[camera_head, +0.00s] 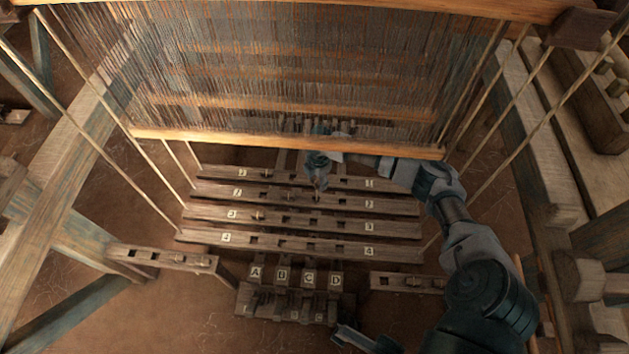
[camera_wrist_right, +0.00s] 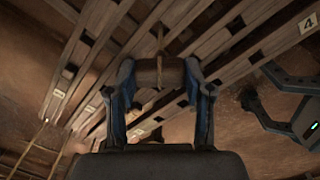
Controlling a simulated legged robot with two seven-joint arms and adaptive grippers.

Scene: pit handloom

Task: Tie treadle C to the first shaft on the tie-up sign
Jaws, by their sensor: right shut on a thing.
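Treadle C (camera_head: 308,279) stands in the front row beside treadles A (camera_head: 256,272), B (camera_head: 282,275) and D (camera_head: 335,280). Behind the treadles are several slotted bars; the farthest (camera_head: 225,173) has labels too blurred to read surely, and the nearest (camera_head: 330,250) is marked 4. My right gripper (camera_head: 318,184) is over the far bars, pointing down. In the right wrist view it is shut on a wooden toggle (camera_wrist_right: 152,74), with a cord (camera_wrist_right: 160,38) running up from it. Where the cord ends is hidden. I see no tie-up sign clearly.
Warp threads and a front wooden beam (camera_head: 280,139) hang close above the far bars. Slotted pieces flank the treadles at left (camera_head: 165,259) and right (camera_head: 408,283). Slanting ropes (camera_head: 95,145) pass on both sides. Bare floor shows at lower left.

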